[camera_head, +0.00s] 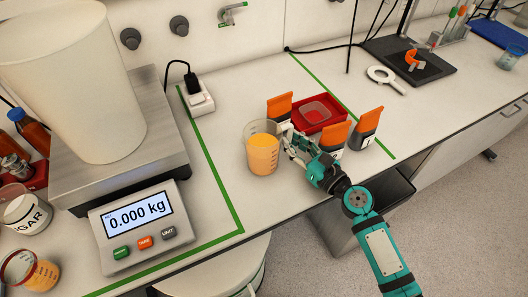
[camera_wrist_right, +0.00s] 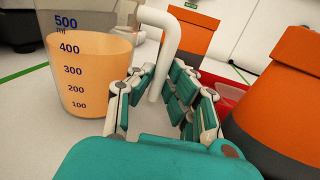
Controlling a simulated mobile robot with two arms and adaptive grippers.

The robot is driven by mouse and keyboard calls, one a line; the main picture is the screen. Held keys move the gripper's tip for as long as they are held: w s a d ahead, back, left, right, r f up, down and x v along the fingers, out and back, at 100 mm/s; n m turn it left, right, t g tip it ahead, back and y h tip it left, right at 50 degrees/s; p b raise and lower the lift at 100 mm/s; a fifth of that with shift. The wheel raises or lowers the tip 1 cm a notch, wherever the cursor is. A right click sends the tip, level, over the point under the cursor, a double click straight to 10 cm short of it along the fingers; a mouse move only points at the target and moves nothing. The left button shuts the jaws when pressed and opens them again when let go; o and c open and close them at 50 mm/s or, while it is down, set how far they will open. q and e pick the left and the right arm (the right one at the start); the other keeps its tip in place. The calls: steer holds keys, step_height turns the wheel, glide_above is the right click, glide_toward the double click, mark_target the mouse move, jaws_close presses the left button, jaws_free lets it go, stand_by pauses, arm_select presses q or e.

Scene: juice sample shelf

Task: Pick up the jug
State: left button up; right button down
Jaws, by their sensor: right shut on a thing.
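The jug (camera_head: 263,152) is a clear measuring beaker with orange juice, upright on the white counter. In the right wrist view the jug (camera_wrist_right: 85,65) shows marks from 100 to 500 ml, with juice a little above 400. Its white handle (camera_wrist_right: 168,45) runs down between the fingers of my right gripper (camera_wrist_right: 166,82). In the head view my right gripper (camera_head: 291,140) is at the jug's right side, shut on the handle. The jug seems to rest on the counter. My left gripper is not in view.
Orange-topped dark containers (camera_head: 280,106) stand close behind and right of the gripper, around a red tray (camera_head: 318,114). A scale (camera_head: 138,228) with a large white bin (camera_head: 70,80) stands left. A sugar jar (camera_head: 24,210) is far left. Counter in front of the jug is clear.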

mark_target(291, 130)
steer(key=shift+f, duration=0.1)
steer(key=shift+r+p, duration=0.35)
steer(key=shift+r, duration=0.25)
step_height(291, 130, up, 3)
steer(key=shift+a+r+p, duration=0.1)
steer(key=shift+p, duration=0.8)
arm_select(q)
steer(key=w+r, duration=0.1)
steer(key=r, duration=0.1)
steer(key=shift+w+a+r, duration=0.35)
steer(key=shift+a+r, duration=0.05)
arm_select(e)
steer(key=s+a, duration=0.9)
steer(key=s, duration=0.4)
steer(key=shift+r, duration=0.45)
steer(key=c, duration=1.9)
jaws_free()
jaws_close()
